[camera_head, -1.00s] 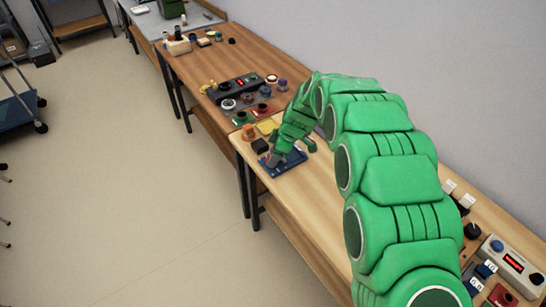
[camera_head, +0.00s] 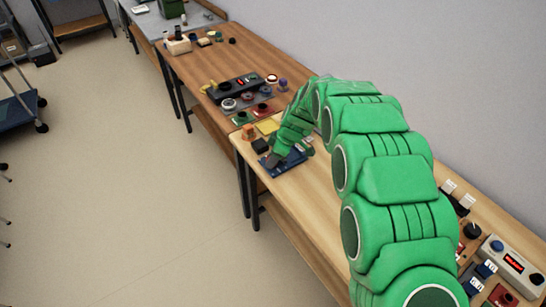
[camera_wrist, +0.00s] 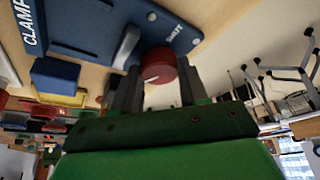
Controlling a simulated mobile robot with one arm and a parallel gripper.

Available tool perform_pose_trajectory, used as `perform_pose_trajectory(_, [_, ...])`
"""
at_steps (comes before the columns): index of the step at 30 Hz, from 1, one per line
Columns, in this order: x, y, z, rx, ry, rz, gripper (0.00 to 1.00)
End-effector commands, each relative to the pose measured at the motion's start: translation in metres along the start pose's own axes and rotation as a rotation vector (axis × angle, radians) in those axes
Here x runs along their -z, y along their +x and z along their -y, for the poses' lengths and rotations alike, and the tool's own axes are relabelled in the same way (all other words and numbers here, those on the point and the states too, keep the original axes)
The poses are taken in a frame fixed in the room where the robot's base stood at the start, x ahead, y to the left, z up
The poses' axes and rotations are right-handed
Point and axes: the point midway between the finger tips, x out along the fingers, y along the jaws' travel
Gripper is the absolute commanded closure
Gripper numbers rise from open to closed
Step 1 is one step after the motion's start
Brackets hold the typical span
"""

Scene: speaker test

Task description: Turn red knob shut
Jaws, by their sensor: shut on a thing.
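The red knob (camera_wrist: 160,64) is a round dial with a short white mark on its face, mounted on a blue panel (camera_wrist: 85,30) in the wrist view. White print near it appears to read "SHUT". My gripper (camera_wrist: 158,84) is shut on the knob, a dark finger at each side. In the head view my gripper (camera_head: 274,159) reaches down onto the blue panel (camera_head: 270,172) on the light wooden table, and hides the knob there.
A silver lever (camera_wrist: 126,46) stands on the panel close beside one finger. A blue block (camera_wrist: 55,76) is nearby in the wrist view. In the head view a black block (camera_head: 260,145) and a yellow plate (camera_head: 267,126) lie just beyond. A wall bounds the right side.

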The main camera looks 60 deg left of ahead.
Motion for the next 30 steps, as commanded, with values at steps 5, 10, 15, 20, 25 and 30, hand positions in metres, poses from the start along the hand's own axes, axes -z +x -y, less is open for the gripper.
perform_pose_trajectory(5, [-0.0001, -0.0018, 0.001, -0.034, 0.083, 0.001, 0.87])
perform_pose_trajectory(10, [0.0, -0.002, 0.0027, -0.086, 0.211, 0.001, 0.88])
perform_pose_trajectory(15, [0.0007, -0.0015, 0.0031, -0.148, 0.359, 0.001, 0.87])
perform_pose_trajectory(20, [0.0002, -0.0001, 0.0048, -0.205, 0.498, 0.003, 0.87])
perform_pose_trajectory(25, [0.0014, -0.001, 0.0039, -0.263, 0.627, 0.001, 0.87])
perform_pose_trajectory(30, [0.0018, -0.0011, 0.0044, -0.302, 0.727, 0.001, 0.87])
